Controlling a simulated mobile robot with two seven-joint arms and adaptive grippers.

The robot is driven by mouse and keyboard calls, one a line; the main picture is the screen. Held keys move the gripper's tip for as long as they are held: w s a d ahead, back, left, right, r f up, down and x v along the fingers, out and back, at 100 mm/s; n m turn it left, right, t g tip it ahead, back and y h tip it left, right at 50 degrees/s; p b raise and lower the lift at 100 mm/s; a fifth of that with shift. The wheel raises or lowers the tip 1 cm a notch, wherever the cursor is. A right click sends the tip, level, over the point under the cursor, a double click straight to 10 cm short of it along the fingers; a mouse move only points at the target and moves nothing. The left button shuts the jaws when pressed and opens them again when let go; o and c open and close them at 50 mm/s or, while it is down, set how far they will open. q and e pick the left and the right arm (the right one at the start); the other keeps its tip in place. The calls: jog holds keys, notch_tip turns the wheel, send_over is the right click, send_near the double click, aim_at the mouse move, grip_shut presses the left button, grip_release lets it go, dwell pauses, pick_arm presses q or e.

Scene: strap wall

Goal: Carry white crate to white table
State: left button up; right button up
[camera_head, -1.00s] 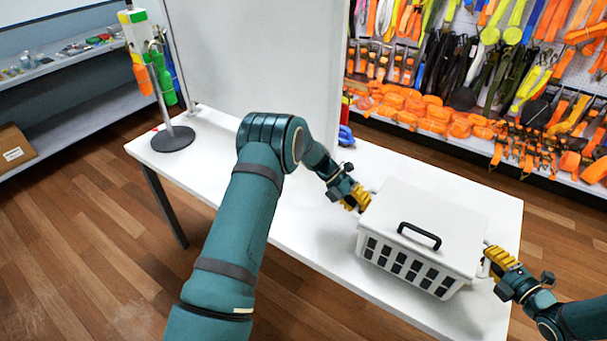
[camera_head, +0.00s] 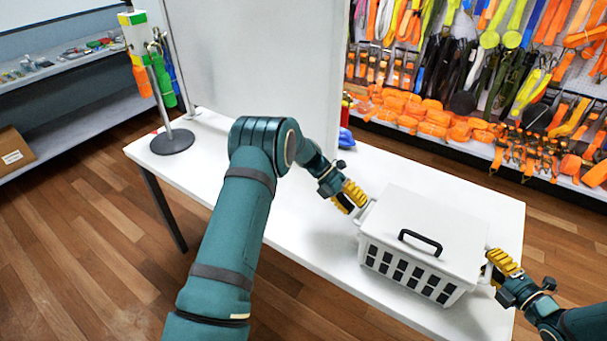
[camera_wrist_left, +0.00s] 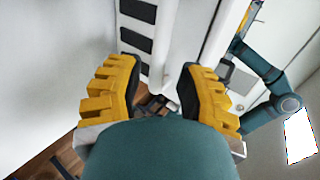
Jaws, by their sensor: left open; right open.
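The white crate (camera_head: 418,277) has slotted sides and a flat lid with a black handle (camera_head: 420,242). It sits on the white table (camera_head: 300,255) near its right end. My left gripper (camera_head: 352,197) is open, just off the crate's left end. In the left wrist view my open fingers (camera_wrist_left: 157,85) have the crate's slotted wall (camera_wrist_left: 140,35) beyond and between them, with nothing held. My right gripper (camera_head: 492,266) is open at the crate's right end, close to its side; whether it touches is hidden.
A grey partition panel (camera_head: 260,70) stands on the table's back. A small stand with coloured straps (camera_head: 173,140) is at the table's left end, and a blue item (camera_head: 346,137) lies beside the panel. A strap wall (camera_head: 470,70) is behind. The table's left-middle surface is clear.

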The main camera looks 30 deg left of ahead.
pick_arm(q)
jog(key=v, duration=0.9)
pick_arm(e)
jog(key=v, duration=1.2)
